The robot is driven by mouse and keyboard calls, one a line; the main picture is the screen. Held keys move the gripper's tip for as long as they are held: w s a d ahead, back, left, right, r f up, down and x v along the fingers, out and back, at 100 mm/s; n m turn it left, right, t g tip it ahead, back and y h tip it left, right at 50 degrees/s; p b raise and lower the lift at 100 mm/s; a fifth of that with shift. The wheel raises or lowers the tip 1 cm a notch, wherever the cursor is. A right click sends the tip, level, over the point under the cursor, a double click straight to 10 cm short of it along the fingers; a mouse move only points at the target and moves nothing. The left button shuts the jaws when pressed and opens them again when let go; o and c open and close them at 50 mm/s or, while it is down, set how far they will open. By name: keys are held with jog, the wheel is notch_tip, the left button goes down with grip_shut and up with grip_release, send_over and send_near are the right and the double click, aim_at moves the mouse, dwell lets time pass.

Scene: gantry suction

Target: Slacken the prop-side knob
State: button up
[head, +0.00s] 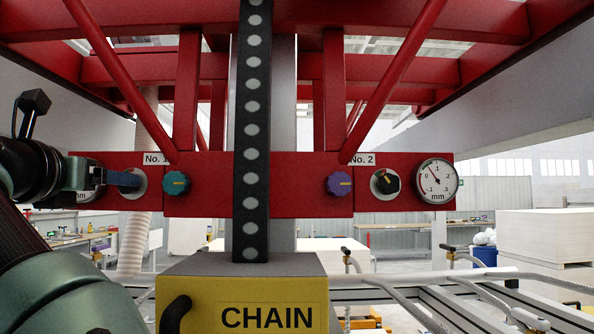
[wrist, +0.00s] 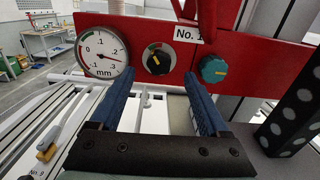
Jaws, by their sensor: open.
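A black knob (wrist: 159,58) with a yellow mark sits on the red beam under the No. 1 label, between a round mm gauge (wrist: 104,52) and a teal lobed knob (wrist: 214,70). My gripper (wrist: 163,66) is open and empty, its blue fingers on either side of the black knob in the wrist view; contact cannot be told. In the head view, my gripper (head: 116,178) partly hides that knob. The teal knob (head: 176,184) is right of it. On the No. 2 side are a purple lobed knob (head: 340,184), a black knob (head: 386,182) and a gauge (head: 437,180). No knob is marked as prop-side.
A yellow box (head: 266,305) marked CHAIN stands in front, below a dark perforated strip (head: 252,110) rising past the red beam (head: 210,200). Red diagonal struts rise above the beam. Grey rails and hoses lie below. Stacked white boards (head: 543,235) stand at right.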

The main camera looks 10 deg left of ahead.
jog(key=p+x, duration=0.2)
jog(key=x, duration=0.2)
jog(key=shift+w+a, duration=0.15)
jog(key=shift+w, duration=0.1)
grip_shut()
